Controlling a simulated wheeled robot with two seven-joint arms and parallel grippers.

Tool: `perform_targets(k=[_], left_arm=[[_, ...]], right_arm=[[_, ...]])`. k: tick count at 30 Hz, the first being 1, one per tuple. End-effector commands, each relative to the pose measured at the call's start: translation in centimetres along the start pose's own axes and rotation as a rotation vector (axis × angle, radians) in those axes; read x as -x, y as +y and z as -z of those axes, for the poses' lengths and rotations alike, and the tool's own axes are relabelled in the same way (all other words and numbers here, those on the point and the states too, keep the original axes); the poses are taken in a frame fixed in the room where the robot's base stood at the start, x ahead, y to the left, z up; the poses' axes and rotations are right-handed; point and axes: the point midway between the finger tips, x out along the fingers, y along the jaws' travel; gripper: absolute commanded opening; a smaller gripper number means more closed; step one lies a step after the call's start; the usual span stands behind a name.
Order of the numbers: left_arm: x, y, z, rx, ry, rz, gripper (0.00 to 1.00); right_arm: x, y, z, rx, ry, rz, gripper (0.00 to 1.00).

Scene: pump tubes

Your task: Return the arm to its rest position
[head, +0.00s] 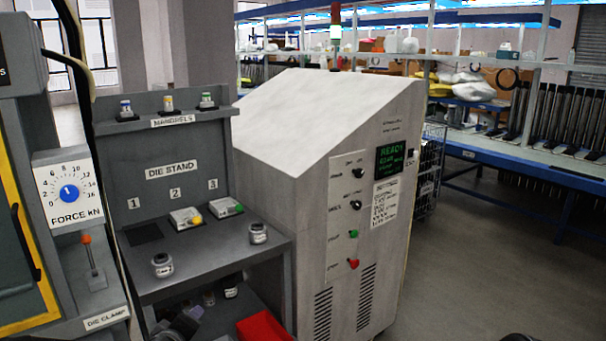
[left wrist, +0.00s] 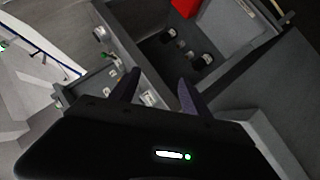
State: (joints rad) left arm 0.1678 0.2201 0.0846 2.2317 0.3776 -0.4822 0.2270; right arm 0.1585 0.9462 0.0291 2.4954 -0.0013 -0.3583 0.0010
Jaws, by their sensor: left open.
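My left gripper (left wrist: 159,77) shows only in the left wrist view, with its two dark fingers apart and nothing between them. It is above the grey die stand, whose open lower bin (left wrist: 165,50) lies beyond the fingertips. Neither gripper shows in the head view. The die stand (head: 172,171) has numbered places 1, 2 and 3. Place 1 (head: 143,234) is an empty dark recess. A block with a yellow knob (head: 187,218) sits at 2 and one with a green knob (head: 226,207) at 3.
Two small metal pieces stand on the ledge, one at the left (head: 162,265), one at the right (head: 258,233). A red bin (head: 264,327) is below. The force dial panel (head: 68,189) is at left. A grey cabinet (head: 300,150) stands right of the stand. Open floor lies further right.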

Motion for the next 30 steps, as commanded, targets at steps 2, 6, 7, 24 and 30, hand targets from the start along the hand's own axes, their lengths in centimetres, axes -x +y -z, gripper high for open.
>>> perform_targets(k=[2, 6, 7, 24, 30], left_arm=[[-0.6, -3.1, -6.2, -0.122, -0.136, 0.042, 0.55], [0.5, -8.7, -16.5, -0.317, -0.380, 0.084, 0.55], [1.0, -9.9, -18.6, -0.353, -0.433, 0.090, 0.55], [16.3, -24.7, -40.6, -0.550, -1.095, 0.182, 0.55], [16.3, -24.7, -40.7, -0.549, -1.095, 0.183, 0.55]], right_arm=[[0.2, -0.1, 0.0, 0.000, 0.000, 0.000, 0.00], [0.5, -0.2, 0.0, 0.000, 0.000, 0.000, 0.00], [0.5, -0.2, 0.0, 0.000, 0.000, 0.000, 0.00], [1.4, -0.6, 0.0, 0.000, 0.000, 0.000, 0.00], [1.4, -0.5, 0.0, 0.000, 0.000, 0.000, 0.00]])
